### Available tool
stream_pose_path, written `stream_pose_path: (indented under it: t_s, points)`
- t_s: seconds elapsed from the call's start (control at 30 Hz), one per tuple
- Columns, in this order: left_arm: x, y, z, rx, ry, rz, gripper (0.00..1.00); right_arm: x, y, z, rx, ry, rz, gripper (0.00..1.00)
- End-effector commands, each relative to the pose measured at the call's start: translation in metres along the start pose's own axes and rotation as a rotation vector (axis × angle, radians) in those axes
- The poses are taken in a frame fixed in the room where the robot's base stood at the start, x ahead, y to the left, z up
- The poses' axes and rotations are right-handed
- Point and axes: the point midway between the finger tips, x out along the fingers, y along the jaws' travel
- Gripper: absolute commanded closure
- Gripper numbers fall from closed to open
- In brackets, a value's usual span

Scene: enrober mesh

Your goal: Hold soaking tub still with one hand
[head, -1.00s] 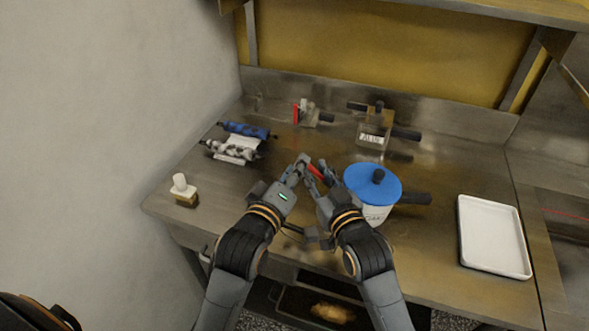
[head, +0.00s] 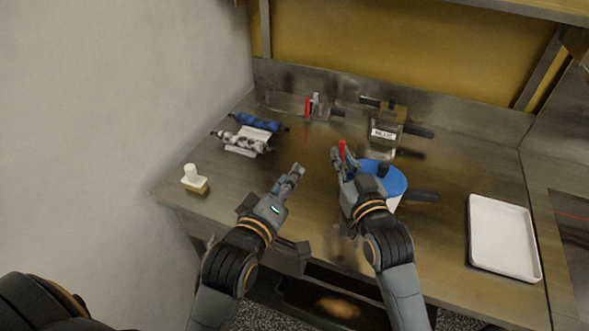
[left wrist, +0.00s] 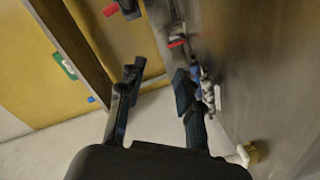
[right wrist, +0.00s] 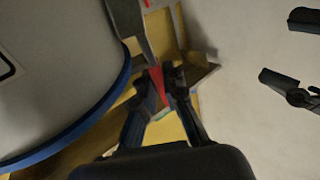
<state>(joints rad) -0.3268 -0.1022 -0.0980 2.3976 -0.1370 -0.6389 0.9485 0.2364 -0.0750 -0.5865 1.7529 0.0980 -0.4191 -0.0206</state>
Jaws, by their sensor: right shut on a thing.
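A white tub with a blue lid and dark knob (head: 397,181) stands right of centre on the steel table. Its wall (right wrist: 50,70) fills the left of the right wrist view. A clear, labelled container with dark side handles (head: 384,128) stands further back. I cannot read either label to tell which is the soaking tub. My right gripper (head: 341,163) is shut on a red-handled tool (head: 342,149), beside the blue lid and in front of part of it. The red also shows between its fingers (right wrist: 158,82). My left gripper (head: 289,177) is open and empty, left of it, touching neither tub.
Blue and mottled rollers (head: 240,143) lie at the left back on a white sheet. A small white-topped block (head: 194,180) stands at the left edge. A small red-and-clear item (head: 315,107) stands at the back. A white tray (head: 502,237) lies right. The table's middle is clear.

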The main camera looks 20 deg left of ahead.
Motion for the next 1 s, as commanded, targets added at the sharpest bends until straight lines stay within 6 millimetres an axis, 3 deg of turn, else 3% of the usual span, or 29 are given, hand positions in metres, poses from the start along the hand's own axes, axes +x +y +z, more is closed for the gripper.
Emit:
stream_pose_path:
  t_s: [0.23, 0.67, 1.0]
  points:
    - [-0.024, -0.001, 0.000, 0.001, -0.001, -0.002, 0.65, 0.000, 0.000, 0.000, 0.000, 0.000, -0.001, 1.00]
    - [-0.025, 0.003, 0.000, 0.039, -0.004, 0.014, 0.67, 0.000, 0.000, 0.000, 0.000, 0.000, -0.001, 1.00]
    - [-0.016, 0.047, 0.012, 0.609, -0.027, 0.222, 0.67, 0.000, 0.000, 0.000, 0.000, 0.000, -0.001, 1.00]
